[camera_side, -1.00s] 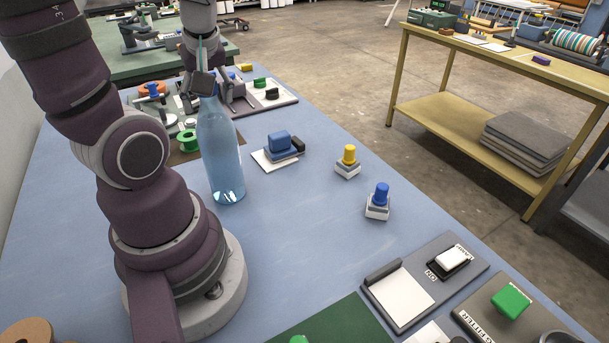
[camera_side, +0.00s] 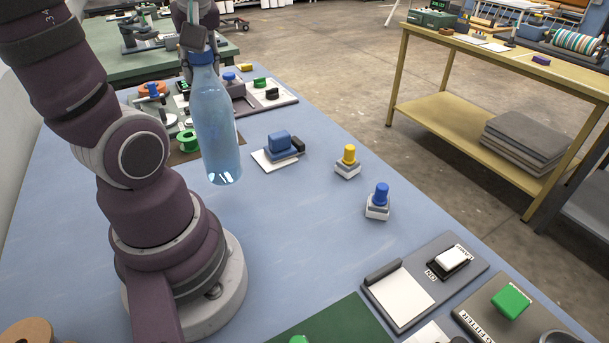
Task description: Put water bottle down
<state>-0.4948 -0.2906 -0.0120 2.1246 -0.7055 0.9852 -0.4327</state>
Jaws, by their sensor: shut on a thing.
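The water bottle (camera_side: 215,130) is clear light blue plastic with a blue cap. It hangs close to upright, slightly tilted, in front of my arm's base. My gripper (camera_side: 198,52) is above it, shut on the bottle at its cap and neck. The cap is partly hidden by the fingers. The bottle's bottom appears raised above the blue table top (camera_side: 290,225).
Right of the bottle are a blue block on a white plate (camera_side: 279,147), a yellow-topped button (camera_side: 348,158) and a blue-topped button (camera_side: 379,198). A green spool (camera_side: 188,141) stands behind the bottle on the left. The table between the bottle and the front panels is clear.

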